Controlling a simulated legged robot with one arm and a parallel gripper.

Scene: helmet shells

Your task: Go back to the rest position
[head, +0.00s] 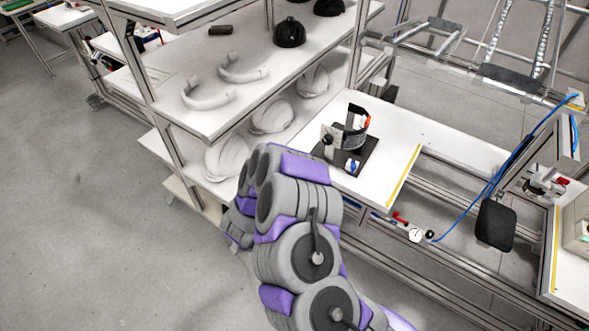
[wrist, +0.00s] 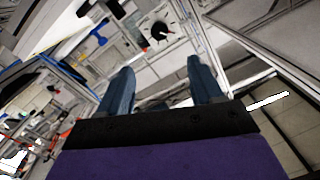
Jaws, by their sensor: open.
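My gripper (wrist: 160,90) shows in the wrist view with its two blue-grey fingers spread apart and nothing between them. In the head view my grey and purple arm reaches up from the bottom centre, and the gripper itself is hidden behind the arm. The arm is in front of the shelf rack (head: 165,110) and left of the white worktable (head: 385,160). A black fixture (head: 350,140) with a dark curved band and an orange-red part stands on the worktable, to the right of the arm's upper end.
White helmet shells (head: 272,117) sit on the lower shelf, two pale curved bands (head: 208,95) and black helmets (head: 290,33) above. A dark pad (head: 495,224) and blue hose (head: 490,185) are at the right. The grey floor (head: 70,200) at left is clear.

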